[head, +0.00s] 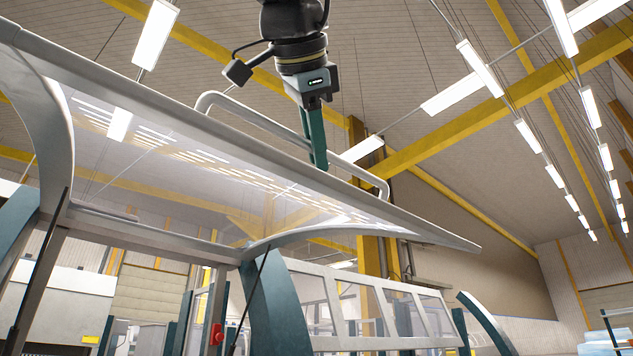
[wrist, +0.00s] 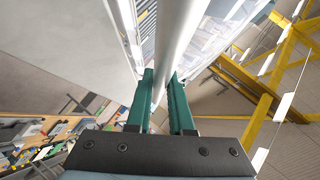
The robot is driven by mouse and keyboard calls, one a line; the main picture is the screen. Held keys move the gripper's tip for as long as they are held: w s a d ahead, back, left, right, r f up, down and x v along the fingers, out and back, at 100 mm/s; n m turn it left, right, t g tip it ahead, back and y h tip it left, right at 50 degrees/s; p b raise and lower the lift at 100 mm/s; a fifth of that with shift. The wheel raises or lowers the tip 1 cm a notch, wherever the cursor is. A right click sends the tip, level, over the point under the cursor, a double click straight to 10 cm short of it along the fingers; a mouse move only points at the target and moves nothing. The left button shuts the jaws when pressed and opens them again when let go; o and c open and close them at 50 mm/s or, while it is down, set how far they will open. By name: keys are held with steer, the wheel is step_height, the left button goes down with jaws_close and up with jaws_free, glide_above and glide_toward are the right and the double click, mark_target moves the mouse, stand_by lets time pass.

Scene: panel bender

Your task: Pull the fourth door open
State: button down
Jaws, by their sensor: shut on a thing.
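The near door (head: 130,95) is a grey-framed clear panel, swung up and standing tilted high like a canopy. Its long grey bar handle (head: 245,112) runs along the outer edge. My gripper (head: 316,150) reaches down from above with its green fingers at the handle. In the wrist view my gripper (wrist: 163,95) has one finger on each side of the handle bar (wrist: 182,40) and is shut on it. The exact contact is partly hidden by the fingers. I cannot tell from the pictures which number this door has.
A dark gas strut (head: 40,262) and curved teal side supports (head: 270,290) stand under the raised door. Lower glazed panels (head: 365,298) lie beyond it. A red button box (head: 216,335) is on a post. Open hall space and ceiling lights are at the right.

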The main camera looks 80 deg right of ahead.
steer(key=c, duration=0.8)
jaws_free()
steer(key=v, duration=1)
steer(key=shift+a, duration=0.35)
steer(key=shift+s+r, duration=0.1)
